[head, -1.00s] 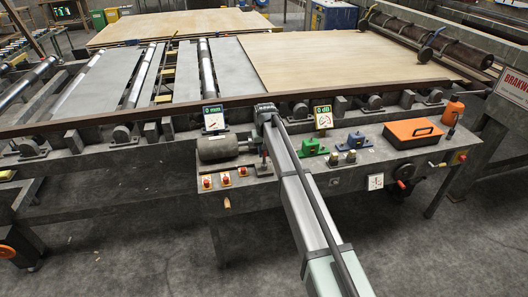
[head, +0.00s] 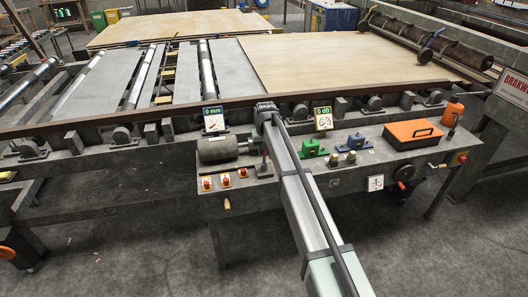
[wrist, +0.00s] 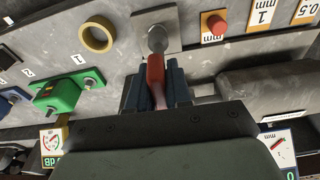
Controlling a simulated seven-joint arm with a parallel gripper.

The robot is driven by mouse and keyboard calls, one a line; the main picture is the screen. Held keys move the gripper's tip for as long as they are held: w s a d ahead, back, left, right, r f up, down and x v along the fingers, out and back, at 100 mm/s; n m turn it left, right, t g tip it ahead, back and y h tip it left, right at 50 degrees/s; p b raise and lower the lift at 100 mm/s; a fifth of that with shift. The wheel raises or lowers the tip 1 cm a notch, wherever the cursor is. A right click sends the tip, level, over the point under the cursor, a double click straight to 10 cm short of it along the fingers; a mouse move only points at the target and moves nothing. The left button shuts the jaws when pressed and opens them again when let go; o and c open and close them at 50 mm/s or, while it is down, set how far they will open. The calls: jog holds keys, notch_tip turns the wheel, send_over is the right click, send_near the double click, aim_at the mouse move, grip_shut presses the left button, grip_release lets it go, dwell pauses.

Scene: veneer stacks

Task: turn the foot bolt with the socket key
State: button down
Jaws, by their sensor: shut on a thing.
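In the wrist view, my gripper (wrist: 157,85) is shut on a red grip (wrist: 156,70). The grip leads to a round metal end (wrist: 157,38) over a square pale plate (wrist: 145,20) on the grey bench top. Whether this is the socket key or a fixed lever, I cannot tell. In the head view, my arm comes up from the bottom and hides most of the gripper. A small upright dark lever shape (head: 264,165) shows just left of it. I cannot make out a foot bolt in either view.
A grey cylinder (head: 217,148) and red buttons (head: 226,180) lie left of the arm. A green block (head: 313,148), blue block (head: 356,142) and orange case (head: 412,133) stand to the right. A yellow ring (wrist: 97,35) lies near the plate. Two gauges, "0 mm" (head: 213,119) and "0 dB" (head: 323,119), stand behind.

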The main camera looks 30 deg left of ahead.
jog(key=shift+r, duration=0.8)
dwell(1.6)
jog(key=shift+r, duration=2.5)
